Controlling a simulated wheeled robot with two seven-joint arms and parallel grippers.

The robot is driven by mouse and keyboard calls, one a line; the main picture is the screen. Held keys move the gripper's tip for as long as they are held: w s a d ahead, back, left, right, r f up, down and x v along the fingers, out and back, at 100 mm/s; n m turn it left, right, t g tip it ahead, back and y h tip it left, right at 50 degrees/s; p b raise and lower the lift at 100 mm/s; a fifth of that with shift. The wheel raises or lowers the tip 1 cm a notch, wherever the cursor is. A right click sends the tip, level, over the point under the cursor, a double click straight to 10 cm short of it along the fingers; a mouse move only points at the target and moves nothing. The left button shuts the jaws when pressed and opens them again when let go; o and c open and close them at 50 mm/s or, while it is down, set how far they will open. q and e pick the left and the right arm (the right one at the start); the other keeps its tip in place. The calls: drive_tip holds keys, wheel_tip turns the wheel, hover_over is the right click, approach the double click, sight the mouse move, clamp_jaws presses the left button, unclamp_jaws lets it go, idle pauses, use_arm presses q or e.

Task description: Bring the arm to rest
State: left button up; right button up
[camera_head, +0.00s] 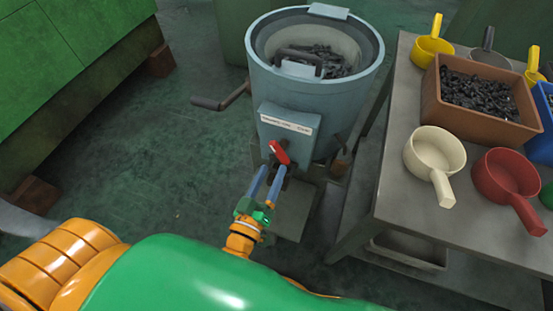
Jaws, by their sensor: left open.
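My left arm, green and orange, comes in from the lower left. Its gripper (268,186) has two blue fingers and is open. The fingers point up at a red lever handle (279,152) low on the front of a grey-blue drum (304,100). The fingertips are just below and beside the handle, and I cannot tell whether they touch it. My right gripper is not in view.
A grey table (401,200) on the right bears a brown crate (480,118) of dark small parts and several scoops, among them a cream one (434,154) and a red one (507,180). A crank (221,100) sticks out left of the drum. Green floor (150,140) lies open to the left.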

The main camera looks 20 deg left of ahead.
use_arm(q)
drive_tip(key=shift+s, duration=0.15)
drive_tip(key=s+d+f+m+g+h+p, duration=0.15)
drive_tip(key=s+f+m+g+p, duration=0.35)
drive_tip(key=f, duration=0.6)
drive_tip(key=s+a+f+m+g+p, duration=0.1)
drive_tip(key=s+a+f+g, duration=0.1)
drive_tip(key=s, duration=0.5)
drive_tip(key=s+a+f+m+g+y+p, duration=0.1)
drive_tip(key=s+a+f+g+p, duration=0.1)
drive_tip(key=s+f+g, duration=0.3)
drive_tip(key=s+a+f+m+g+y+p, duration=0.1)
drive_tip(key=s+a+f+g, duration=0.2)
drive_tip(key=s, duration=0.6)
drive_tip(key=shift+s+a+f+g+p, duration=0.35)
drive_tip(key=shift+a+g, duration=0.3)
drive_tip(key=shift+g, duration=0.35)
